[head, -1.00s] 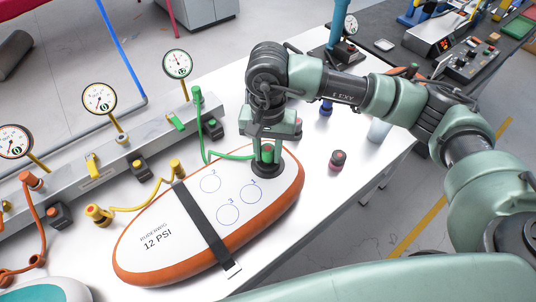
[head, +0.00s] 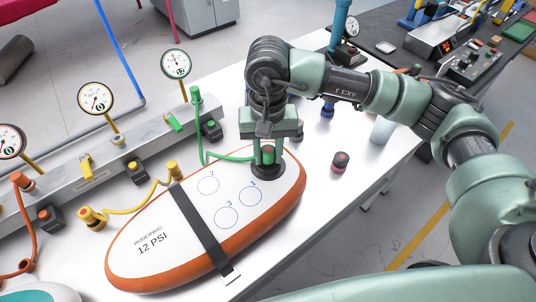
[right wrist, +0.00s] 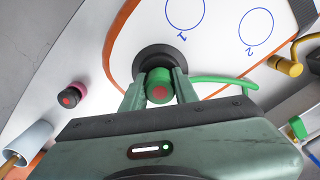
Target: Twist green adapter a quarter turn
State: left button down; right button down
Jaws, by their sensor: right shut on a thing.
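The green adapter (head: 268,154) stands upright on the round black valve (head: 266,172) at the far right end of the white and orange board. A green hose leads from it toward the left. My right gripper (head: 267,158) comes down from above with one finger on each side of the adapter, shut on it. In the right wrist view the adapter (right wrist: 159,84) sits between both fingertips (right wrist: 158,92), its red centre facing the camera, and the valve's black ring (right wrist: 152,58) shows behind it. My left gripper is not in view.
A black strap (head: 205,230) crosses the board (head: 150,220). A yellow adapter (head: 91,216) with its hose lies left. A grey manifold (head: 65,180) with several gauges runs behind. A pink-and-black adapter (head: 340,161) and a cup (head: 382,130) stand right; the table between is clear.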

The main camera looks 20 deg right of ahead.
aim_at(268, 148)
jog(key=shift+s+f+n+b, duration=0.1)
jog(key=shift+f+n+b, duration=0.1)
jog(key=shift+n+b, duration=1.6)
jog(key=shift+r, duration=0.15)
jog(key=shift+r, duration=0.65)
jog(key=shift+r+p, duration=0.5)
jog(key=shift+r, duration=0.6)
jog(key=shift+r, duration=0.1)
jog(key=shift+r+p, duration=0.6)
jog(key=shift+r, duration=1.35)
